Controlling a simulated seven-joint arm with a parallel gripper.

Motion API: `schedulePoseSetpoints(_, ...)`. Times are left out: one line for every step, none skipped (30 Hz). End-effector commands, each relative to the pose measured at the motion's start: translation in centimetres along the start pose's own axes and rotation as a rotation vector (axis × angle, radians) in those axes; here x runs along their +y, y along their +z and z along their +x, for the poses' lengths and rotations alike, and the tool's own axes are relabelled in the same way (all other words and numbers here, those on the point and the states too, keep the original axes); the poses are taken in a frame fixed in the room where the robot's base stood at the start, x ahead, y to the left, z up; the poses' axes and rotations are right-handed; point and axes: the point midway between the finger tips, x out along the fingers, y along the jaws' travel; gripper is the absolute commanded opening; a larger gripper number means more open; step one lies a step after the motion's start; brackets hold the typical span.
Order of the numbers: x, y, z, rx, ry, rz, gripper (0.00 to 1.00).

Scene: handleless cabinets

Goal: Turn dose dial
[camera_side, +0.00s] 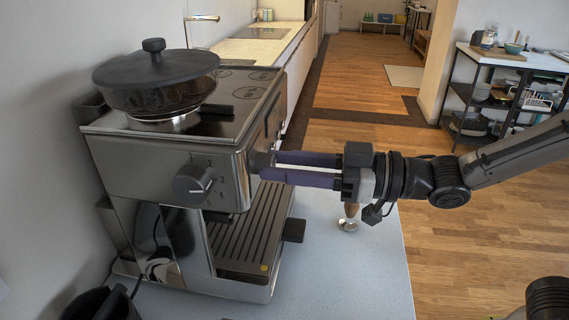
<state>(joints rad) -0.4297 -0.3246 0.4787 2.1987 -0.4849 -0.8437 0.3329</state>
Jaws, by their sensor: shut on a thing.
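A steel coffee machine (135,165) stands at the left of the counter. A small dark round knob (260,161) sticks out from its right-hand face. My gripper (265,167) comes in level from the right, with its two purple fingers shut on this knob, one above the other. The fingertips partly hide the knob, so its markings and turned angle cannot be read. A larger dark dial (192,185) with a pale pointer line and numbers around it sits on the near face, apart from my gripper.
A dark lidded hopper (157,80) stands on the machine. A tamper (348,217) stands on the pale counter (345,275) under my gripper. A black container (100,304) is at the lower left.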

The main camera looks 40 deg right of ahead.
Motion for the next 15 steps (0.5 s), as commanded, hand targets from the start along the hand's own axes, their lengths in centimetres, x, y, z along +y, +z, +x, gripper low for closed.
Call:
schedulePoseSetpoints(0.01,0.09,-0.03,-0.003,0.001,0.003,0.00)
schedulePoseSetpoints(0.01,0.09,-0.03,-0.003,0.001,0.005,0.00)
schedulePoseSetpoints(0.01,0.09,-0.03,-0.003,0.001,0.006,0.00)
schedulePoseSetpoints(0.01,0.10,-0.03,-0.003,0.001,0.006,0.00)
schedulePoseSetpoints(0.01,0.10,-0.03,-0.003,0.001,0.006,0.00)
schedulePoseSetpoints(0.01,0.10,-0.03,-0.003,0.001,0.006,0.00)
schedulePoseSetpoints(0.01,0.10,-0.03,-0.003,0.001,0.006,0.00)
schedulePoseSetpoints(0.01,0.10,-0.03,-0.003,0.001,0.006,0.00)
schedulePoseSetpoints(0.01,0.11,-0.03,-0.003,0.001,0.005,0.00)
schedulePoseSetpoints(0.01,0.11,-0.03,-0.003,0.001,0.005,0.00)
schedulePoseSetpoints(0.01,0.11,-0.03,-0.003,0.001,0.005,0.00)
schedulePoseSetpoints(0.01,0.11,-0.03,-0.003,0.001,0.005,0.42)
schedulePoseSetpoints(0.01,0.11,-0.03,-0.003,0.001,0.005,0.48)
schedulePoseSetpoints(0.01,0.10,-0.03,-0.003,0.001,0.005,0.53)
schedulePoseSetpoints(0.01,0.09,-0.03,-0.002,0.001,0.005,0.60)
